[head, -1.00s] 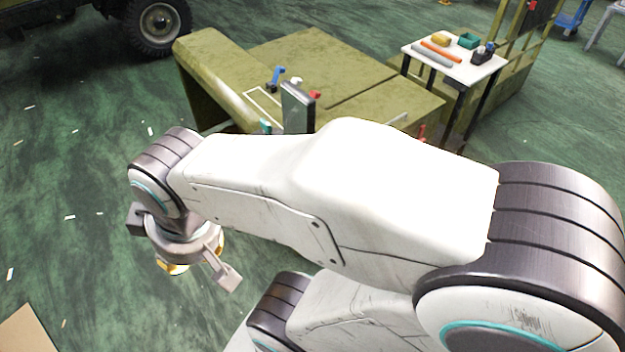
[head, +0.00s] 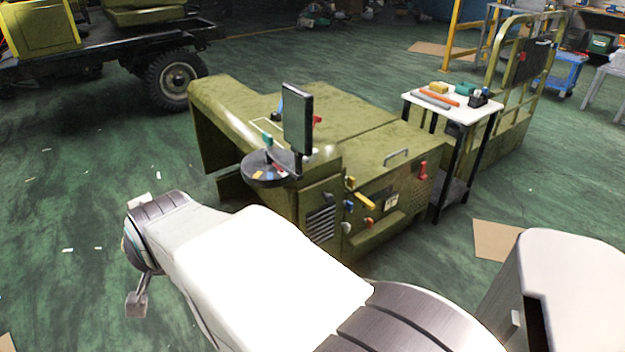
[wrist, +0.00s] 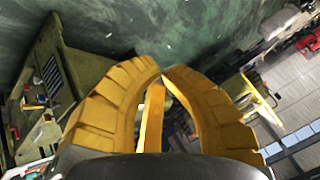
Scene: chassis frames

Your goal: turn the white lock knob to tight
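The olive machine cabinet (head: 325,185) stands ahead in the head view. Its front panel carries several small coloured handles and a few pale knobs; a small pale knob (head: 347,229) is at the panel's lower left, but I cannot tell whether it is the white lock knob or how it is turned. In the wrist view, the cabinet (wrist: 75,75) lies at the left edge, too small to read. My gripper (wrist: 161,72) has yellow fingers whose tips come together, with nothing seen between the tips. It is in the air, well apart from the panel. Its fingers are hidden in the head view.
A round dark tray (head: 262,178) and an upright dark screen (head: 297,118) are at the cabinet's left front. A white-topped table (head: 452,104) with small items stands right of it. Cardboard (head: 494,239) lies on the floor. Green floor left of the cabinet is mostly clear.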

